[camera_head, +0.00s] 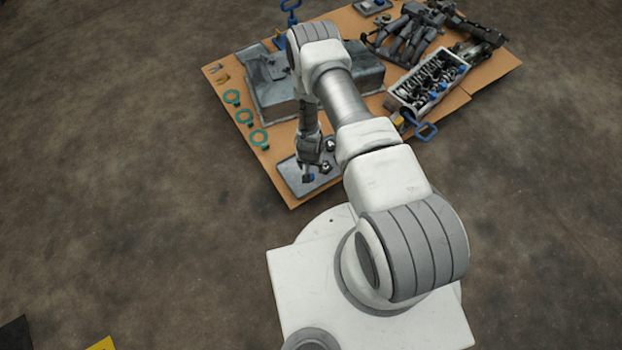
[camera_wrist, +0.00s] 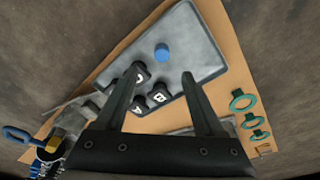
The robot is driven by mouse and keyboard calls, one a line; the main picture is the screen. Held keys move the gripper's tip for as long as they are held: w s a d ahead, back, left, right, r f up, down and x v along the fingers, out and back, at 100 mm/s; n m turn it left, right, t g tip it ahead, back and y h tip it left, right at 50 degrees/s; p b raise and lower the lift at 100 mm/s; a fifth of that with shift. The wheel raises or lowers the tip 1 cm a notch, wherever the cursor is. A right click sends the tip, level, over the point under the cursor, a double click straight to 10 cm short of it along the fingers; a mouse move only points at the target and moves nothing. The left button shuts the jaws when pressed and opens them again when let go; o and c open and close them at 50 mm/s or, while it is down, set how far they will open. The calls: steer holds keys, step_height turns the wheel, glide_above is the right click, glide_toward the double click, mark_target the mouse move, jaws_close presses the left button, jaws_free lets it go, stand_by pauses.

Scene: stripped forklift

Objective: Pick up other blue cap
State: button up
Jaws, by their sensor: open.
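A blue cap (camera_wrist: 162,52) stands on a grey plate (camera_wrist: 195,50) in the wrist view, just beyond my fingertips and roughly midway between them. Several black pieces with white letters (camera_wrist: 158,97) sit on the plate near the left finger, which partly covers one. In the head view my gripper (camera_head: 308,163) is over the grey plate (camera_head: 292,182) at the near corner of the board, with the blue cap (camera_head: 308,177) close below it. I cannot tell the exact height gap.
Green rings (camera_head: 249,117) lie along the board's left edge. A large grey metal cover (camera_head: 270,95) lies behind the plate. An engine block (camera_head: 427,82) with a blue-handled part (camera_head: 427,130) is at the right.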

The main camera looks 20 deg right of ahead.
steer(key=f+b, duration=0.1)
steer(key=f, duration=0.2)
steer(key=w+f+b, duration=0.1)
steer(key=f, duration=0.2)
steer(key=f+b, duration=0.2)
steer(key=f, duration=0.1)
steer(key=shift+w+d+f, duration=0.1)
steer(key=shift+w+d, duration=0.1)
jaws_close()
